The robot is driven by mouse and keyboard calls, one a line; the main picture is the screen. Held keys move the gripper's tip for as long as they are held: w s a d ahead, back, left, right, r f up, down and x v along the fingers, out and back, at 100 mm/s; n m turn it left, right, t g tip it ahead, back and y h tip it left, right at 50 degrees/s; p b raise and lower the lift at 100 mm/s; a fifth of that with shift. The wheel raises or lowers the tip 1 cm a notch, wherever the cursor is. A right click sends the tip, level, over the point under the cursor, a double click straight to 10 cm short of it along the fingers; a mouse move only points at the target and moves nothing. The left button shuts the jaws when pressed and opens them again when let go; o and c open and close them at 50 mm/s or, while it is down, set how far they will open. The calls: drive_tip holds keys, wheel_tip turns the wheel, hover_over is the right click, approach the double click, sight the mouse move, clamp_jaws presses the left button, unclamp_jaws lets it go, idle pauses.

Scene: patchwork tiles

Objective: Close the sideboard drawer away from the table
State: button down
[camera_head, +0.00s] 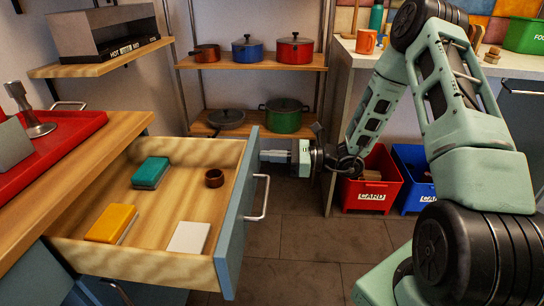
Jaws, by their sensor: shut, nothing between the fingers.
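The sideboard drawer (84,258) is pulled well out from under the wooden sideboard top. Its blue-grey front panel (236,225) faces right, with a metal bar handle (262,200). Inside lie a teal block (151,172), a yellow block (111,223), a white block (188,238) and a small brown ring-shaped piece (214,178). My gripper (266,156) is shut and empty. It points left at the outer face of the front panel, near its far end and above the handle. I cannot tell whether the fingertips touch the panel.
The sideboard top (100,150) holds a red tray (68,146). Behind are shelves with pots (284,115). A red bin (371,184) and a blue bin (412,170) stand under the counter at right. The tiled floor (300,245) right of the drawer is clear.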

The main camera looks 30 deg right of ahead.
sight(160, 150)
drive_tip(key=p+x, duration=0.1)
drive_tip(key=x, duration=2.8)
drive_tip(key=shift+w+a+f, duration=0.1)
drive_tip(key=shift+w+a, duration=0.1)
drive_tip(key=shift+a, duration=0.05)
drive_tip(key=shift+w+a, duration=0.2)
drive_tip(key=shift+a, duration=0.05)
drive_tip(key=shift+w+a, duration=0.1)
drive_tip(key=shift+a, duration=0.1)
drive_tip(key=shift+a+r, duration=0.1)
drive_tip(key=shift+r, duration=0.15)
